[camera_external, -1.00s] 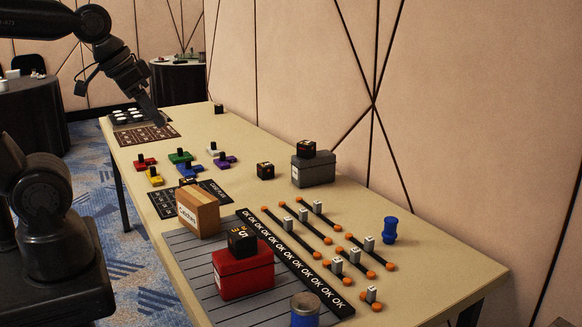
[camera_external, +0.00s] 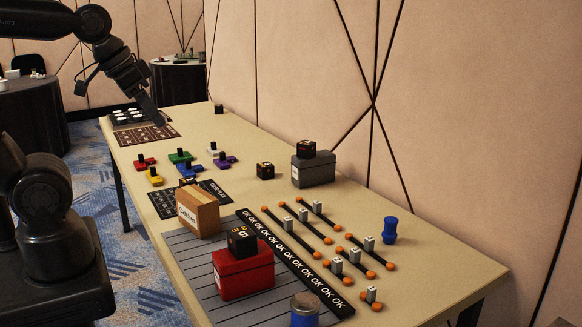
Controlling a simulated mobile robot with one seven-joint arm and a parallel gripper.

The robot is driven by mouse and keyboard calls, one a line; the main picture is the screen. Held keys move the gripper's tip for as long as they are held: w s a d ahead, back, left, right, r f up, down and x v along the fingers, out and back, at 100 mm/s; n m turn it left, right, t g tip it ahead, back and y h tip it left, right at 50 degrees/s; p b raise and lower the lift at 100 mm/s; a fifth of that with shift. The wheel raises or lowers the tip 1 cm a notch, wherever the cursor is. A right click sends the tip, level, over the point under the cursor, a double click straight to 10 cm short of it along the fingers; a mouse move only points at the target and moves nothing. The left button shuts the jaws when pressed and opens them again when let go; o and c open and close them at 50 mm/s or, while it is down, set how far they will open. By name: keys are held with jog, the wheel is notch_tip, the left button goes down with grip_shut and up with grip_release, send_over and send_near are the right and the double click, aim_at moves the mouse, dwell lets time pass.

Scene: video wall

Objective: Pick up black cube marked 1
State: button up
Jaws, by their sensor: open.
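Several black cubes are in the external view. One black cube (camera_external: 242,240) sits on a red box (camera_external: 243,275) at the front and seems to show a 5. Another black cube (camera_external: 306,149) is on a grey box (camera_external: 313,171) by the wall. One black cube (camera_external: 265,171) stands on the table left of the grey box, and one (camera_external: 219,108) stands near the far end. A further dark cube (camera_external: 187,182) is partly hidden behind a cardboard box. I cannot read which is marked 1. My gripper (camera_external: 157,119) is open and low over the table's far left end, apart from these cubes.
A black tray with white discs (camera_external: 125,115) and a dark patterned mat (camera_external: 145,134) lie near my gripper. Coloured pieces (camera_external: 180,157) are mid-table. The cardboard box (camera_external: 198,212), orange-ended rods (camera_external: 330,240) and blue containers (camera_external: 390,230) are nearer. The far right tabletop is mostly clear.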

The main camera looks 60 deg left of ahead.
jog(key=shift+o, duration=0.4)
jog(key=w+a+f+g, duration=0.1)
jog(key=w+a, duration=0.5)
jog(key=w, duration=0.2)
jog(key=g, duration=0.5)
send_over(188, 180)
notch_tip(188, 180, down, 21)
notch_tip(188, 180, down, 11)
jog(key=shift+f, duration=0.1)
jog(key=shift+c, duration=0.3)
